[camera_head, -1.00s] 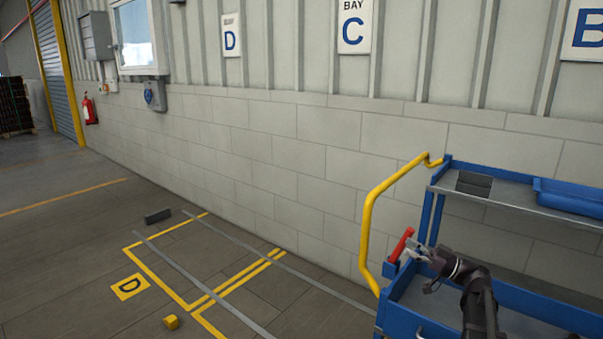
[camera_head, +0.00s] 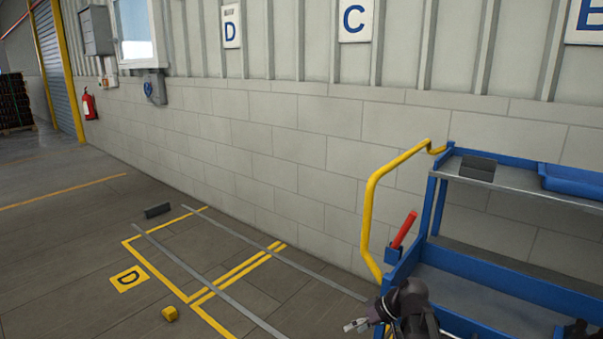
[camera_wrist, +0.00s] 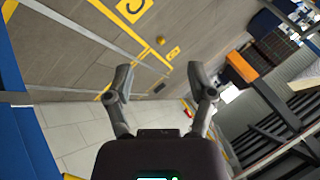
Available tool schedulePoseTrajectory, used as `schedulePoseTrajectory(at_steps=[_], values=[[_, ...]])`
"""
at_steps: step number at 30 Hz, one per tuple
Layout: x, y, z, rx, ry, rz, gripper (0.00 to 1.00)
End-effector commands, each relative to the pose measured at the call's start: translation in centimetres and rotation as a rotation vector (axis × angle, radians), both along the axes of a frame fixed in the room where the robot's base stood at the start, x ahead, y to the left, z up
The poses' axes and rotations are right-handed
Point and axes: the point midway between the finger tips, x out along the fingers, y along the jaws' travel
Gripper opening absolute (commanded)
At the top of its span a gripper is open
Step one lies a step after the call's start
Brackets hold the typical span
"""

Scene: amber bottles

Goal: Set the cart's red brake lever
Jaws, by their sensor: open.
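The red brake lever (camera_head: 405,230) stands tilted up and to the right at the left end of the blue cart (camera_head: 437,207), in a blue bracket beside the yellow push handle (camera_head: 370,215). My gripper (camera_head: 352,326) is at the bottom of the head view, below and left of the lever and apart from it. In the wrist view, its fingers (camera_wrist: 163,86) are spread with nothing between them. I cannot clearly make out the lever in the wrist view.
The cart's upper shelf holds a dark grey block (camera_head: 478,168) and a blue bin (camera_head: 572,181). A yellow cube (camera_head: 170,313) and a dark block (camera_head: 158,211) lie on the floor around a marked bay. The floor left of the cart is mostly clear.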

Motion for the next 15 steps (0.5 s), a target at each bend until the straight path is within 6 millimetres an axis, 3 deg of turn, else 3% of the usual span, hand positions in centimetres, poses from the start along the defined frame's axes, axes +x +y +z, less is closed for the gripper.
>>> schedulePoseTrajectory(at_steps=[1, 6, 15], values=[[-1.1, 0.3, -1.4, -0.055, 0.039, -0.018, 0.71], [-3.4, 0.1, -4.6, -0.256, 0.155, -0.110, 0.71], [-6.1, -1.2, -7.4, -0.519, 0.244, -0.264, 0.71]])
